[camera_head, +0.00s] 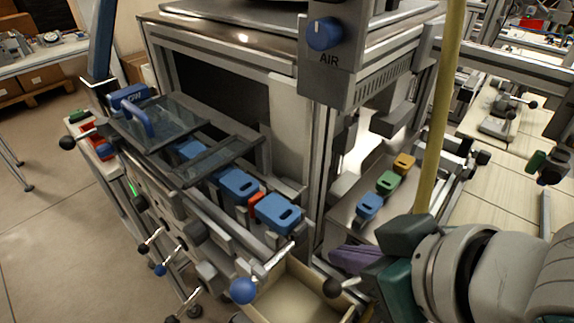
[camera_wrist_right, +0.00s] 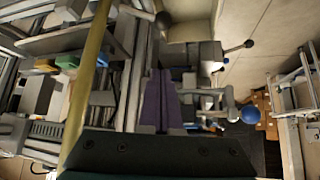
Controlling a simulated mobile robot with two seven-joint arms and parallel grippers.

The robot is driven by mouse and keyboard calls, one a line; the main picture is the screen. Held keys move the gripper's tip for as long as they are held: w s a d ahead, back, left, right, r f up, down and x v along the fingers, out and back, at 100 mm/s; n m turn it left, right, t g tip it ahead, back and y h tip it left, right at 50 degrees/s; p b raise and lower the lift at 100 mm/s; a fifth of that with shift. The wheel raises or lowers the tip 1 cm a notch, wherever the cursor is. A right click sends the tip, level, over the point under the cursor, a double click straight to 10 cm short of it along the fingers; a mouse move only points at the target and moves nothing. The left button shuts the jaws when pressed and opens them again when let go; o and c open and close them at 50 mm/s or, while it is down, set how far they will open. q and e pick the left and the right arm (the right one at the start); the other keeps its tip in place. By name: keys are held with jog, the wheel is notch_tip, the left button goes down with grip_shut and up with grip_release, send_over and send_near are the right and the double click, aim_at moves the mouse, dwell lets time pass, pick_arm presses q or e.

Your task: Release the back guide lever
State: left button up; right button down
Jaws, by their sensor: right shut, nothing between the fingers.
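My right gripper (camera_head: 345,258) comes in from the lower right, with purple fingers and a teal body. Its fingers are closed together and empty, and also show in the right wrist view (camera_wrist_right: 160,98). Just below the fingertips is a lever with a black ball knob (camera_head: 332,288); I cannot tell whether they touch. A lever with a large blue ball knob (camera_head: 242,290) is to its left. In the right wrist view a blue knob (camera_wrist_right: 250,114) and a black-knobbed lever (camera_wrist_right: 249,43) are right of the fingers. Which lever is the back guide lever is unclear. My left gripper is not in view.
A yellow post (camera_head: 440,105) stands close behind my right gripper. Blue slotted blocks (camera_head: 278,213) line the machine's front. An open cream tray (camera_head: 290,300) lies below. Smaller black- and blue-knobbed levers (camera_head: 161,269) stick out at lower left. Floor (camera_head: 50,220) is clear there.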

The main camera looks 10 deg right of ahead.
aim_at(328, 280)
jog(key=shift+w+f, duration=0.15)
jog(key=shift+f, duration=0.1)
jog(key=b+x, duration=0.2)
jog(key=x, duration=0.7)
jog(key=shift+f, duration=0.1)
jog(key=shift+s+d+f+p, duration=0.1)
jog(key=shift+s+d+p, duration=0.15)
jog(key=shift+s, duration=0.35)
jog(key=shift+s+d+f+p, duration=0.15)
jog(key=shift+s+p, duration=0.15)
jog(key=shift+s, duration=0.3)
jog(key=shift+s+d+f+p, duration=0.1)
jog(key=shift+s+d+p, duration=0.15)
jog(key=shift+s, duration=0.35)
